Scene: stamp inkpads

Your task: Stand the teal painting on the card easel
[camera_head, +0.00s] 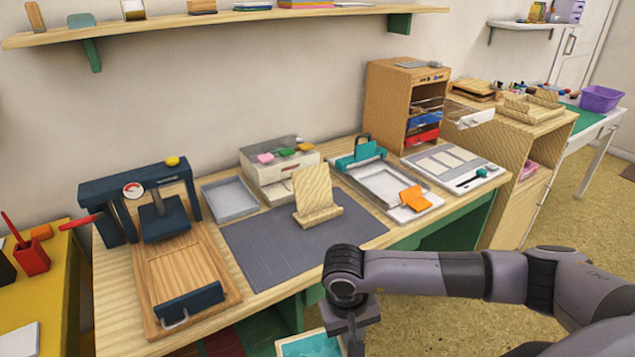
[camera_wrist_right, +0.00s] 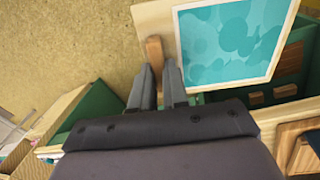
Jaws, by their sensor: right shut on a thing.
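The teal painting (camera_wrist_right: 232,38) has a pale cream frame and a blotchy teal face. In the head view the painting (camera_head: 308,346) shows at the bottom edge, partly cut off, in front of the table and below its top. My right gripper (camera_wrist_right: 156,78) is shut on a brown wooden piece at the painting's side edge; in the head view my right gripper (camera_head: 352,330) is beside the painting, its fingers mostly hidden. The card easel (camera_head: 318,198), light wood with a tilted back and a ledge, stands empty on the grey mat. My left gripper is out of view.
The grey mat (camera_head: 258,252) is clear in front of the easel. A paper trimmer (camera_head: 385,182) with an orange piece is at right. The table's front edge separates painting and easel.

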